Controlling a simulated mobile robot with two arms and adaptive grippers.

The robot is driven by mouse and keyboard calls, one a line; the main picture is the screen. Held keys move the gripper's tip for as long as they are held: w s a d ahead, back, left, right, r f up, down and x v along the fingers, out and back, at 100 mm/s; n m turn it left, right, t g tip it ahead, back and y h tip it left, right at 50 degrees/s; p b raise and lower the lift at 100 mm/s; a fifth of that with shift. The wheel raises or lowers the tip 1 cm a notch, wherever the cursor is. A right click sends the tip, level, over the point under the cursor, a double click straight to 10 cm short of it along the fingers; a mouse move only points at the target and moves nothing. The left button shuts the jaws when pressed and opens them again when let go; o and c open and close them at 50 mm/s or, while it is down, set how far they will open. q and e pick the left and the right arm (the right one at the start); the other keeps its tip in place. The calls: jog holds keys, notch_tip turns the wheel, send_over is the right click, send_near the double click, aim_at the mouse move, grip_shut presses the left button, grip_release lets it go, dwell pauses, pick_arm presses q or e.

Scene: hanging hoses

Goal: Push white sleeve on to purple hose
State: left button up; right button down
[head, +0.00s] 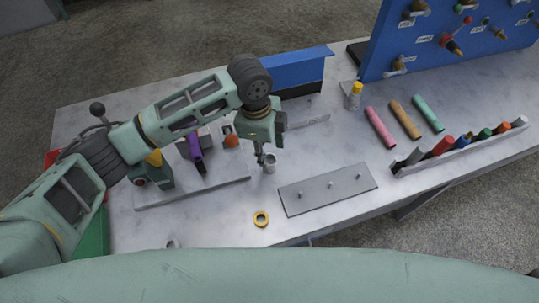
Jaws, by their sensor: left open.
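The purple hose (196,150) hangs at the left of the table, above a grey plate, with its dark lower end pointing down. My arm partly covers its upper part. A small pale grey-white cylinder (270,165), which looks like the white sleeve, is right at the fingertips of my left gripper (263,155). The gripper points down and is open. I cannot tell whether the fingers touch the cylinder or stand around it. The cylinder is apart from the hose, to its right. My right gripper is not in view.
An orange-ended piece (231,141) is beside the purple hose. A yellow ring (261,218) and a grey plate with pegs (328,187) lie nearby. Pink (380,127), orange and green tubes and a rack (462,150) are right. A blue pegboard (455,40) stands behind.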

aim_at(268, 159)
pick_arm(q)
jog(key=shift+s+f, duration=0.15)
jog(key=shift+f, duration=0.25)
jog(key=f, duration=0.1)
jog(key=f+p, duration=0.1)
jog(key=f, duration=0.1)
jog(key=f+p, duration=0.1)
jog(key=shift+w+d+f, duration=0.2)
jog(key=shift+w+f, duration=0.05)
jog(key=shift+f, duration=0.35)
jog(key=c, duration=1)
pick_arm(e)
jog(key=shift+w+d+r, duration=0.1)
jog(key=shift+w+r, duration=0.1)
jog(key=shift+r, duration=0.4)
jog(key=shift+w+d+r, duration=0.1)
jog(key=shift+w+r, duration=0.1)
jog(key=shift+r, duration=0.35)
